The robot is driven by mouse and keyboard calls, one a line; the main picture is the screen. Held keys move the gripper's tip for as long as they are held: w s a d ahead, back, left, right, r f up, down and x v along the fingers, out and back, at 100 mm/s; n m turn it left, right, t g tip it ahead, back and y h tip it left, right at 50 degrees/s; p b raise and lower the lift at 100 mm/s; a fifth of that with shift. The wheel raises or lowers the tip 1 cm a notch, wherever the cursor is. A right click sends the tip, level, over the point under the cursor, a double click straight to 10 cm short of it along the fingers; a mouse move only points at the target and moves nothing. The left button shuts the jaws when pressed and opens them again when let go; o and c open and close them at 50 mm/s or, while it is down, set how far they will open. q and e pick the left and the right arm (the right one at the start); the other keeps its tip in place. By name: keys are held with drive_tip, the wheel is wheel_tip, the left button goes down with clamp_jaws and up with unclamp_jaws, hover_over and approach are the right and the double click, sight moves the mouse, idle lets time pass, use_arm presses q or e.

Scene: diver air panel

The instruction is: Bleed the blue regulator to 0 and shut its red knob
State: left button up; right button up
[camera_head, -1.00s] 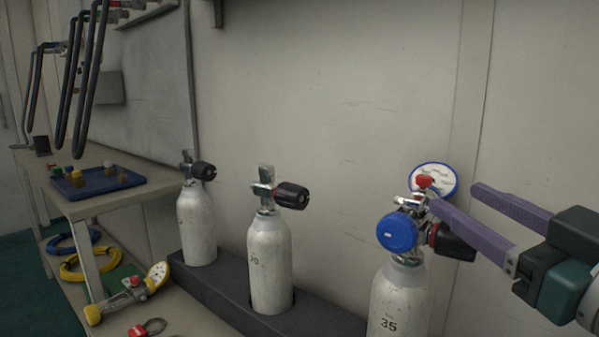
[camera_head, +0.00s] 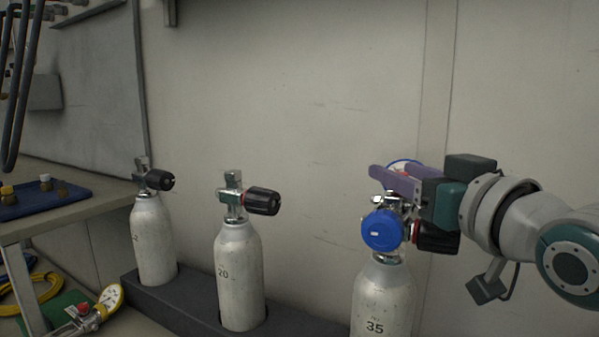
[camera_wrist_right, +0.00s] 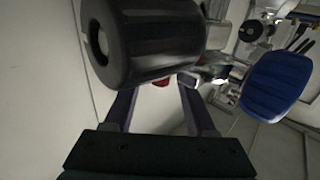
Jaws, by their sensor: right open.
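The blue regulator (camera_head: 383,231) is mounted on the valve of the white cylinder marked 35 (camera_head: 380,300). In the right wrist view its blue face (camera_wrist_right: 277,85) is at the right. Its blue-rimmed gauge (camera_head: 402,162) is mostly hidden behind my right gripper (camera_head: 383,173). The purple fingers are open at the top of the regulator. In the right wrist view a small part of the red knob (camera_wrist_right: 162,82) shows between the open fingers, largely covered by the black valve handwheel (camera_wrist_right: 150,45). I cannot tell whether the fingers touch the knob. The gauge reading is hidden. My left gripper is out of view.
Two more white cylinders, one marked 20 (camera_head: 239,280), stand left in a dark rack (camera_head: 195,305). A yellow regulator with a gauge (camera_head: 108,300) lies at lower left. A blue tray (camera_head: 40,205) is on the bench. The wall is close behind the cylinders.

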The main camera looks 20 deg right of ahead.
drive_tip(key=shift+w, duration=0.25)
clamp_jaws()
idle(0.3)
